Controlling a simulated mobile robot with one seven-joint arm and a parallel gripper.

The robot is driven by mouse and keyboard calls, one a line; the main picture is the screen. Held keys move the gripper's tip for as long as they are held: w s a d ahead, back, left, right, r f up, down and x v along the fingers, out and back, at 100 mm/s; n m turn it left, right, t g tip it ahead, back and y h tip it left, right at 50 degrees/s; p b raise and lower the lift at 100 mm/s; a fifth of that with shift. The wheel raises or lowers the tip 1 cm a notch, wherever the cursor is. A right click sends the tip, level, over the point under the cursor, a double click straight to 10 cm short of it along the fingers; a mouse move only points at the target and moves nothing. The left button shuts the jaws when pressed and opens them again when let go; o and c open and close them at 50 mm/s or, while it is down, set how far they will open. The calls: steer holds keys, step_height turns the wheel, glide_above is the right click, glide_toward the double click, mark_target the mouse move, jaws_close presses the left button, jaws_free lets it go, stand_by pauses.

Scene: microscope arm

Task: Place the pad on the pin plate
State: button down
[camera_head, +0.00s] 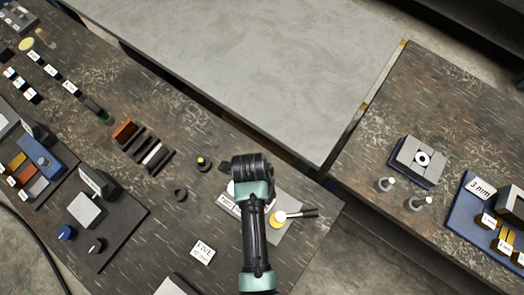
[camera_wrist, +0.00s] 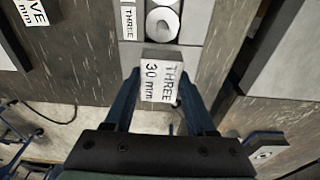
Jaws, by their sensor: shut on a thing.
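My gripper (camera_wrist: 161,84) has its two dark fingers on either side of a small grey block, the pad (camera_wrist: 162,82). The pad carries a white label reading "THREE 30 mm". In the wrist view a light grey plate (camera_wrist: 187,52) lies beyond the pad, with a round pale disc (camera_wrist: 163,24) and a "THREE" label on it. I cannot tell whether this is the pin plate. In the head view a light plate (camera_head: 291,200) lies partly under my arm, with a yellow disc and a dark-handled piece on it. My arm hides the fingertips and the pad there.
A black ring (camera_head: 180,195) and a yellow-topped black knob (camera_head: 203,163) lie left of my arm. A "FIVE" card (camera_head: 202,252) lies nearer. Two pegs and a block with a washer (camera_head: 421,158) stand on the right bench. A gap separates the benches.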

steer(key=shift+f+b, duration=2.95)
steer(key=shift+f, duration=0.35)
steer(key=shift+f, duration=0.1)
steer(key=shift+f, duration=0.1)
steer(key=shift+c, duration=1.1)
jaws_free()
